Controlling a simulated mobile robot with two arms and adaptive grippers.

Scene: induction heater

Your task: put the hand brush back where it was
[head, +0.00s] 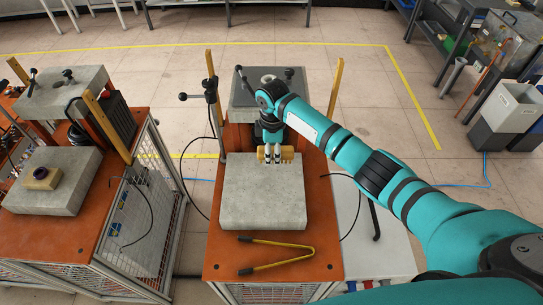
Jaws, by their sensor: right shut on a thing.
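My right gripper (272,156) is above the back part of the grey stone block on the middle machine. It is shut on a wooden yellow-brown thing, which I take to be the hand brush (289,153). Only short ends of it show at either side of the fingers. Its bristles cannot be made out, and I cannot tell whether it touches the block. My left gripper is not in view.
The grey block (262,200) lies on the orange machine top (225,250), its front part bare. Yellow tongs (280,255) lie in front of it. Upright posts (336,85) and a lever (211,98) flank the raised upper plate (298,88). A similar machine (80,235) stands left.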

